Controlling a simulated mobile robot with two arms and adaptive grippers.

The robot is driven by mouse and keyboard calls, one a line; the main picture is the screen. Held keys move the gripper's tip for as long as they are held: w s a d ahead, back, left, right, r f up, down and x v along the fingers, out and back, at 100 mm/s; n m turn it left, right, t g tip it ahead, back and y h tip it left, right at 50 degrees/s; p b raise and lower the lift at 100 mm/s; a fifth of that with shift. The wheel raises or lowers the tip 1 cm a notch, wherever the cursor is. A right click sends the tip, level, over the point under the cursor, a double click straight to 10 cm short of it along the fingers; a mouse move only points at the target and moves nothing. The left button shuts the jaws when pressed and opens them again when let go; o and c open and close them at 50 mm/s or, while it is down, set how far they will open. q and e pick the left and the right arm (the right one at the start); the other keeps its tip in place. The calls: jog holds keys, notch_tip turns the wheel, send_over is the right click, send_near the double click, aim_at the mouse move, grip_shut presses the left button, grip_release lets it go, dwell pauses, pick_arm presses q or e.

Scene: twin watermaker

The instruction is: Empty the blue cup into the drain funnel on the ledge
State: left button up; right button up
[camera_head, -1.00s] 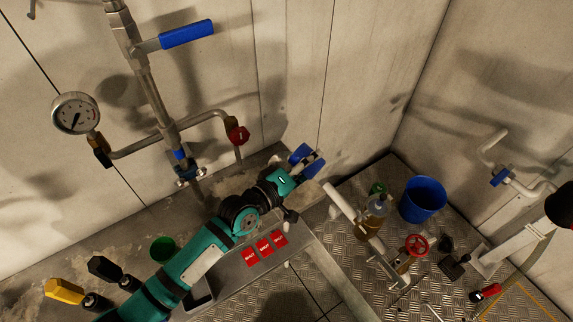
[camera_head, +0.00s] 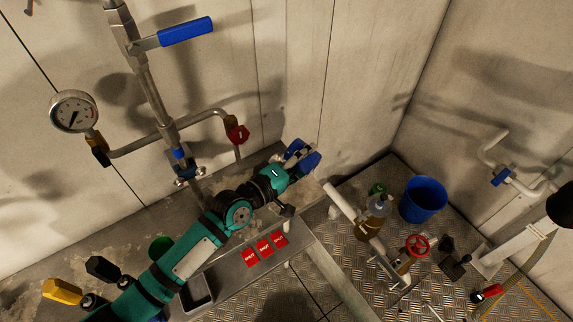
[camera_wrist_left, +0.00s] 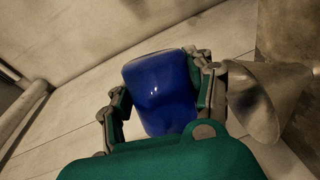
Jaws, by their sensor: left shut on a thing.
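My left gripper (camera_head: 303,156) is shut on the blue cup (camera_head: 311,163), above the far end of the ledge (camera_head: 225,186) by the wall. In the left wrist view the cup (camera_wrist_left: 160,92) sits between the two fingers of the gripper (camera_wrist_left: 160,100). Its opening is not visible, so I cannot tell how far it is tilted or what it holds. A grey metal funnel (camera_wrist_left: 257,103) is close to the right of the right finger in that view. I cannot make out the funnel clearly in the head view. My right gripper is not in view.
A green cup (camera_head: 160,246) stands partly behind my left arm. The pressure gauge (camera_head: 74,111) and piping with a red valve (camera_head: 237,134) are on the wall.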

pick_arm(q)
jog(key=shift+w+a+f+n+b, duration=0.15)
jog(key=shift+f+n+b, duration=0.3)
jog(key=shift+n+b, duration=0.4)
jog(key=shift+w+a+r+n+h+b, duration=0.15)
jog(key=shift+r+n+h+b, duration=0.1)
jog(key=shift+n, duration=0.25)
jog(key=shift+a+r+n+h+b, duration=0.15)
jog(key=shift+r+n+h, duration=0.1)
jog(key=shift+n, duration=0.2)
dwell(0.8)
dwell(0.8)
